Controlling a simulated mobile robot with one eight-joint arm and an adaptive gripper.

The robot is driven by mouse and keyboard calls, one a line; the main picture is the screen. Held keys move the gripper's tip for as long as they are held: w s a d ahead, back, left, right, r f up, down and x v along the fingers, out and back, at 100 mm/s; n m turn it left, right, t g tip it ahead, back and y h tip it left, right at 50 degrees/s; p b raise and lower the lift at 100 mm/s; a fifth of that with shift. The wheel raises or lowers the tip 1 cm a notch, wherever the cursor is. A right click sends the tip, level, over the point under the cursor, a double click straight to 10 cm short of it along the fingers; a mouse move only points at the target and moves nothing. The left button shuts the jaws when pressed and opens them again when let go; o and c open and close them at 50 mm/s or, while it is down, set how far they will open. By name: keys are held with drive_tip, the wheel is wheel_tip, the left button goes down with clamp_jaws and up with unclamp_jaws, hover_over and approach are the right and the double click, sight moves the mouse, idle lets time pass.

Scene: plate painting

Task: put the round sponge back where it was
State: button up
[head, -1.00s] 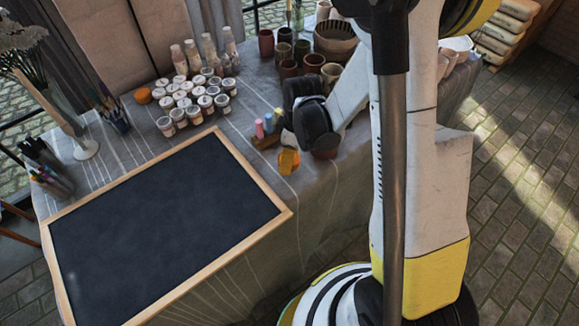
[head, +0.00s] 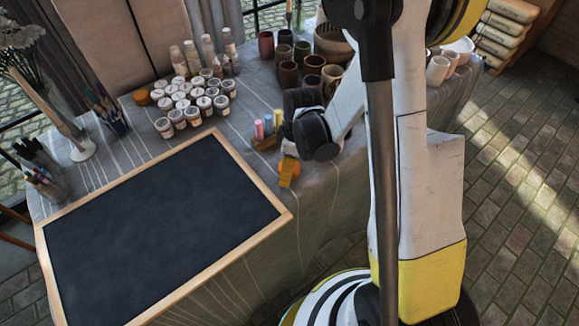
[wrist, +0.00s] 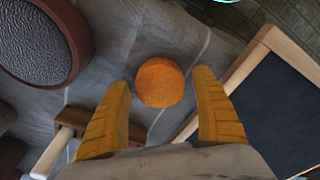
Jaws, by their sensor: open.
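The round orange sponge (wrist: 160,82) lies on the grey cloth in the wrist view, between and slightly beyond my fingertips. My gripper (wrist: 162,86) is open, with one yellow finger on each side of the sponge and a gap on both sides. In the head view, a yellow finger of my gripper (head: 287,178) shows beside the orange of the sponge (head: 293,165), near the table's front edge. The black wrist housing hides part of that spot.
The framed blackboard (head: 165,228) lies to the left, its wooden corner close to my gripper. A wooden holder (head: 263,143) with coloured sticks stands just behind. Paint jars (head: 193,102), another round orange object (head: 142,97) and brown pots (head: 289,74) stand farther back.

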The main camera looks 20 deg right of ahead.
drive_tip(key=s+r+m+t+p, duration=0.1)
drive_tip(key=s+r+m+p, duration=0.15)
drive_tip(key=r, duration=0.85)
drive_tip(key=s+r+m+t+p, duration=0.1)
drive_tip(key=s+r+m+p, duration=0.15)
drive_tip(key=r, duration=0.85)
drive_tip(key=s+r+m+t+h, duration=0.1)
drive_tip(key=s+r+m+t, duration=0.3)
drive_tip(key=s+r, duration=0.3)
drive_tip(key=shift+s+r+m, duration=0.35)
drive_tip(key=shift+r+m, duration=0.1)
drive_tip(key=shift+m, duration=0.45)
